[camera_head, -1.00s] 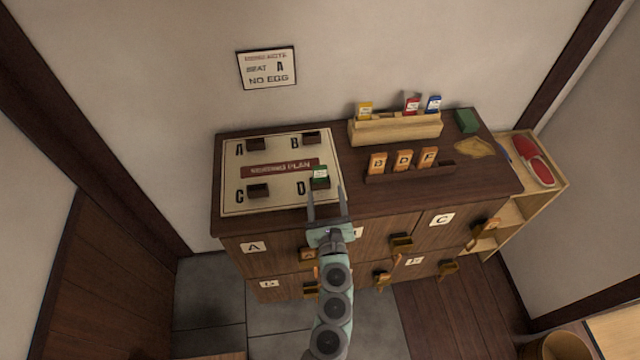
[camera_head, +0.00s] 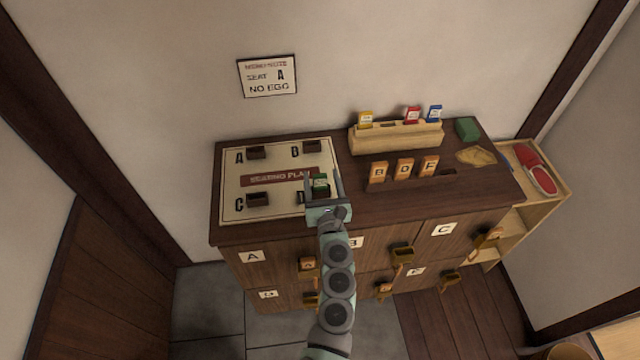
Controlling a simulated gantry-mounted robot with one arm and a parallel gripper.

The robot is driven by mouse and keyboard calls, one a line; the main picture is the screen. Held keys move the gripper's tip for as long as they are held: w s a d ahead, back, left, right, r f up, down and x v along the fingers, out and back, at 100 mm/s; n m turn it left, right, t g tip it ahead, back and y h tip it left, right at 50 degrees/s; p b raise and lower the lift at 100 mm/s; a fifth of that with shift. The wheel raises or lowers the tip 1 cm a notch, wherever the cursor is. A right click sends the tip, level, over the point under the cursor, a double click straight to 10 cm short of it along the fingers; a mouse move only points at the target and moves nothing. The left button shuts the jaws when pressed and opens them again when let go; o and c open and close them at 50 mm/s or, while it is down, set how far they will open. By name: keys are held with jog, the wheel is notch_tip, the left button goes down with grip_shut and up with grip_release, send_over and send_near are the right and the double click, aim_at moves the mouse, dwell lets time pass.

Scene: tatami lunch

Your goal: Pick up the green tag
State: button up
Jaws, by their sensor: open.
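The green tag (camera_head: 320,181) stands upright in the dark holder at position D of the seating plan board (camera_head: 230,180). My gripper (camera_head: 323,185) is open at the tag. One finger shows on each side of the tag, with a gap on both sides. The gripper palm hides the lower part of the D holder and part of the letter D. I cannot tell whether the fingers are low enough to be level with the tag.
Holders A (camera_head: 257,152), B (camera_head: 312,146) and C (camera_head: 258,199) are empty. A wooden rack (camera_head: 395,138) holds yellow, red and blue tags. Orange tags B, D and F stand in a dark rack (camera_head: 445,176). A green block (camera_head: 467,128) is at the back right.

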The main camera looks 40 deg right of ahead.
jog(key=x, duration=0.4)
jog(key=shift+w+a+b, duration=0.1)
jog(key=shift+w+b, duration=0.05)
jog(key=shift+b, duration=0.2)
grip_shut()
dwell(0.4)
